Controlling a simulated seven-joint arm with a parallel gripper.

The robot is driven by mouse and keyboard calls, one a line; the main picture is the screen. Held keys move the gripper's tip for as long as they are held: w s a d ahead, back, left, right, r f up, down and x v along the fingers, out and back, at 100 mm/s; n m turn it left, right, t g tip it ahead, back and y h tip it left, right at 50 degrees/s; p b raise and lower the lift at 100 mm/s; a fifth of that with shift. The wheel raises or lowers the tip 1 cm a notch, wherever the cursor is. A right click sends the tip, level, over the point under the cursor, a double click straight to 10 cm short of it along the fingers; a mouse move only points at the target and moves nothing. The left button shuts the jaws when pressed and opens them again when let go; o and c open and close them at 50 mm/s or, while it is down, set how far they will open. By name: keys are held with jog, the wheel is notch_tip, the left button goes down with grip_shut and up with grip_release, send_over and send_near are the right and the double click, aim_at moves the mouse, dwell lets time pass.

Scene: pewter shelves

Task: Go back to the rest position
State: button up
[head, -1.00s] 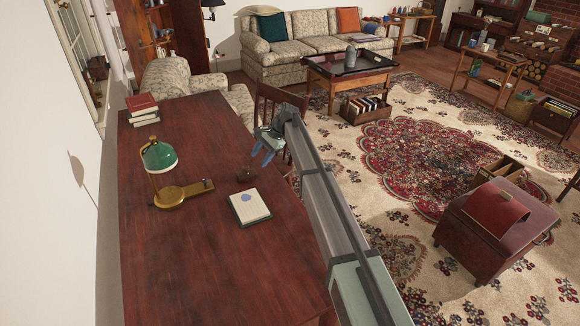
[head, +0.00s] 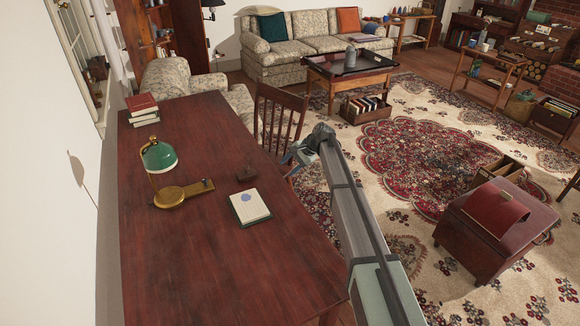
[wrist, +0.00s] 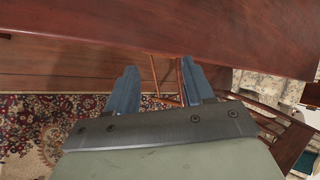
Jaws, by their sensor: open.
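My gripper (head: 294,162) is at the right edge of the dark red wooden desk in the head view, with my arm reaching in from the lower right. In the wrist view its two blue fingers (wrist: 155,88) stand apart with nothing between them. Beyond the fingers in that view are the desk (wrist: 180,30) and the patterned rug (wrist: 35,115).
A wooden chair (head: 278,115) stands by the desk's right edge, close to my gripper.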

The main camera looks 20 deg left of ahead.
dwell(0.4)
jog(key=s+d+f+h, duration=0.1)
jog(key=s+d+f, duration=0.3)
jog(key=d, duration=0.5)
jog(key=s+d+f+n+t+h, duration=0.1)
jog(key=s+d+f, duration=0.2)
jog(key=s+d, duration=0.35)
jog(key=s+d+f+h, duration=0.2)
jog(key=d+f, duration=0.2)
jog(key=d, duration=0.7)
jog(key=s+d+f+n+h, duration=0.2)
jog(key=s+d, duration=0.8)
jog(key=s+d+f+n+h, duration=0.1)
jog(key=s+d+f, duration=0.1)
jog(key=s+d, duration=0.9)
jog(key=s+f+g, duration=0.3)
jog(key=s+f, duration=0.7)
jog(key=s, duration=0.4)
jog(key=s+f+g, duration=0.3)
jog(key=s+f, duration=0.8)
jog(key=s, duration=0.4)
jog(key=shift+g, duration=0.4)
jog(key=shift+d, duration=0.1)
